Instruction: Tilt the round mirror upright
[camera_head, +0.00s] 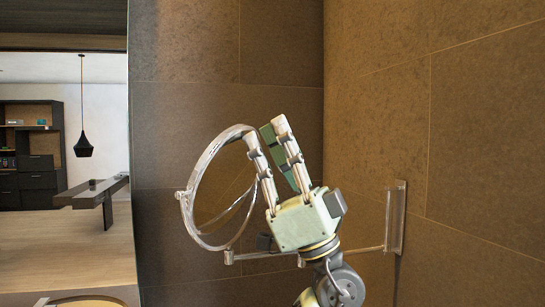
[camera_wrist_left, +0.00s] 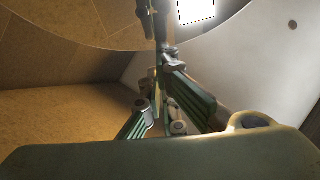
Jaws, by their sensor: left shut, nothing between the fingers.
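The round mirror (camera_head: 188,208) has a chrome rim and stands out from the wall on a metal arm (camera_head: 270,254). Its face is seen at a steep angle, and the rim leans with its top to the right. My left gripper (camera_head: 266,128) is beside the mirror's right side, fingers pointing up, shut and empty. One finger overlaps the rim's upper right in the head view; I cannot tell whether it touches. In the left wrist view, a curved reflective surface, apparently the mirror (camera_wrist_left: 85,22), lies beyond the gripper's fingers (camera_wrist_left: 163,62). My right gripper is not in view.
The mirror arm's wall bracket (camera_head: 395,218) is on the tiled wall (camera_head: 480,130) at the right. Another tiled wall stands close behind the mirror. A round-rimmed object (camera_head: 85,300) shows at the bottom left. A room with shelves (camera_head: 30,150) and a hanging lamp (camera_head: 84,146) lies further back.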

